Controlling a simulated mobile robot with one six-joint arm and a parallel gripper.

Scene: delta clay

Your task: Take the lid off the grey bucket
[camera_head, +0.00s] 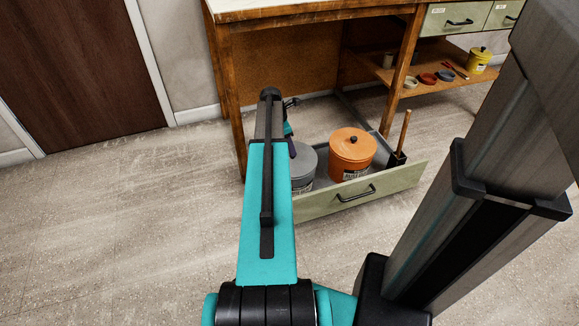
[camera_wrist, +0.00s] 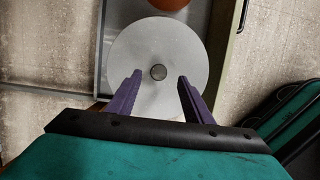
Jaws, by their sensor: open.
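The grey bucket (camera_head: 301,180) stands in an open low drawer under the wooden table, partly hidden behind my arm in the head view. Its round grey lid (camera_wrist: 140,45) is on it, with a small dark knob (camera_wrist: 158,72) at the centre. My gripper (camera_wrist: 159,78) is open above the lid in the wrist view, with one purple finger on each side of the knob. The fingers appear apart from the knob. I cannot tell their exact height above the lid. In the head view the gripper is mostly hidden by my arm.
An orange lidded bucket (camera_head: 352,158) stands right beside the grey one in the drawer (camera_head: 400,179). A wooden-handled tool (camera_head: 404,135) stands upright at the drawer's right end. A table leg (camera_head: 229,100) rises behind left. A shelf (camera_head: 440,88) holds small dishes and a yellow pot (camera_head: 478,61).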

